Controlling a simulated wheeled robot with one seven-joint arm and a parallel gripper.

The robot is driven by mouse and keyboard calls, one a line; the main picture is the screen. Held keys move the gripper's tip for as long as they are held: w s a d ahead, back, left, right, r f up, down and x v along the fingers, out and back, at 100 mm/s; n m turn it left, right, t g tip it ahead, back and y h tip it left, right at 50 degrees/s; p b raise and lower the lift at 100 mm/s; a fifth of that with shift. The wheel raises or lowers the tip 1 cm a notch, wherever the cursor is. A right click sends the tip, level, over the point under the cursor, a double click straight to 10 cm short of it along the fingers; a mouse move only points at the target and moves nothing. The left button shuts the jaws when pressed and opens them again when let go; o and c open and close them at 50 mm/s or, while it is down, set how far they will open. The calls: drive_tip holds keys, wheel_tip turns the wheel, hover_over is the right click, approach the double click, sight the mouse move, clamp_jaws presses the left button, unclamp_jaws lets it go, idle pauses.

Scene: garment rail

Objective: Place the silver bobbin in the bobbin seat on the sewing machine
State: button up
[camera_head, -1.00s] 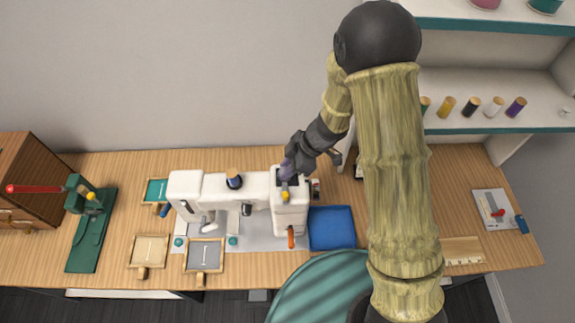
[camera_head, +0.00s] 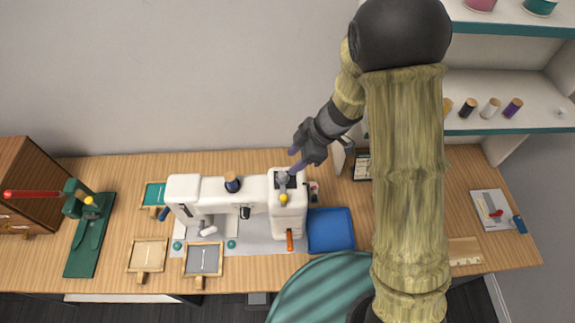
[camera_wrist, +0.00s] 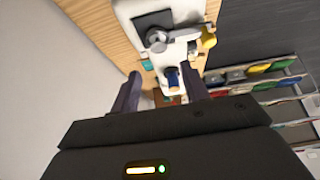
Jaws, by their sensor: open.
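The white sewing machine (camera_head: 287,222) stands on the table, with a black square plate (camera_head: 291,175) on top of its right end. A round grey piece (camera_wrist: 156,40), which looks like the silver bobbin, sits on the black plate (camera_wrist: 140,24) in the wrist view. Its exact fit in the seat is too small to tell. A grey lever with a yellow knob (camera_wrist: 208,38) lies beside it; the knob (camera_head: 284,198) also shows in the head view. My gripper (camera_head: 293,160) is above and behind the plate, apart from it, open and empty; its fingers (camera_wrist: 161,70) are spread in the wrist view.
A dark blue spool (camera_head: 232,183) stands on the machine. A blue tray (camera_head: 331,229) lies to its right, and small framed trays (camera_head: 148,255) lie in front. A green stand with a red arm (camera_head: 88,225) is at left. Shelves with spools (camera_head: 491,108) are at right.

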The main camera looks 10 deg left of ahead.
drive_tip(key=v, duration=0.6)
drive_tip(key=shift+r, duration=0.25)
drive_tip(key=shift+d, duration=0.1)
